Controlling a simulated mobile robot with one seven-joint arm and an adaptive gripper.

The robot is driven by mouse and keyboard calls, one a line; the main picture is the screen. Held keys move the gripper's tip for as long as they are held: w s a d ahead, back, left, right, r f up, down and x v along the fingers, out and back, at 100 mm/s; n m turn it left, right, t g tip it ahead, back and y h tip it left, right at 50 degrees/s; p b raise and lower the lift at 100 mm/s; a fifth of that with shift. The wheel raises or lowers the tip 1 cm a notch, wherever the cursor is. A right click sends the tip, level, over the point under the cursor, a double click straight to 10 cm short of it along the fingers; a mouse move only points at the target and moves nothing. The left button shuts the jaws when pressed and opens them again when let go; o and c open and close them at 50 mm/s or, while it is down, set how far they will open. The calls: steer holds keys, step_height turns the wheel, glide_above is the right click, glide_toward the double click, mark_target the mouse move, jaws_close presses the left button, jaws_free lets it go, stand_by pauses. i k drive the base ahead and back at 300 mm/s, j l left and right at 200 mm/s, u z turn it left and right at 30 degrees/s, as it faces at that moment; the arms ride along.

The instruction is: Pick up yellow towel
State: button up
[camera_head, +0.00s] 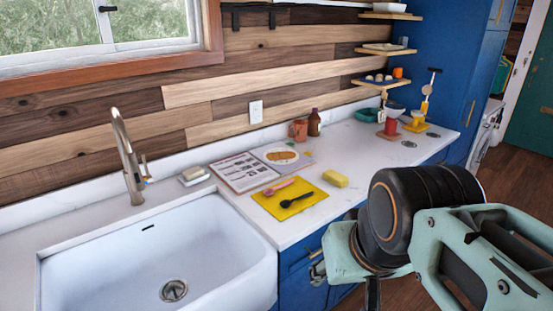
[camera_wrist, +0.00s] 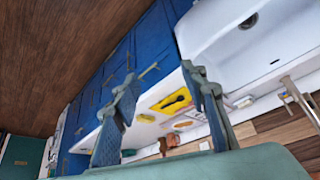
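The yellow towel (camera_head: 273,202) lies flat on the white counter to the right of the sink. A black spoon (camera_head: 296,200) and a pink utensil (camera_head: 279,187) lie on top of it. The towel also shows in the wrist view (camera_wrist: 175,111), beyond and between my fingers. My gripper (camera_wrist: 160,73) is open and empty, above and apart from the counter. In the head view, my arm is at the lower right and the fingertips are not clearly seen.
A yellow sponge (camera_head: 335,179) sits right of the towel. A printed sheet (camera_head: 238,172) and a plate of food (camera_head: 282,156) lie behind it. The sink (camera_head: 130,257) and faucet (camera_head: 128,160) are left. A mug (camera_head: 298,130) and bottle (camera_head: 314,123) stand at the back.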

mark_target(340, 181)
steer(key=i+l+u, duration=0.3)
steer(key=i+l, duration=0.15)
steer(key=i+l+u, duration=0.15)
steer(key=l, duration=0.3)
steer(key=i+l+u, duration=0.15)
steer(key=i+l, duration=0.15)
steer(key=i+l+u, duration=0.1)
steer(key=l, duration=0.3)
steer(key=i+l+u, duration=0.15)
steer(key=l, duration=0.2)
steer(key=k+j+u, duration=0.25)
steer(key=i+l, duration=0.25)
steer(key=l, duration=0.15)
steer(key=i+l+z, duration=0.1)
steer(key=i+l, duration=0.15)
steer(key=l, duration=0.1)
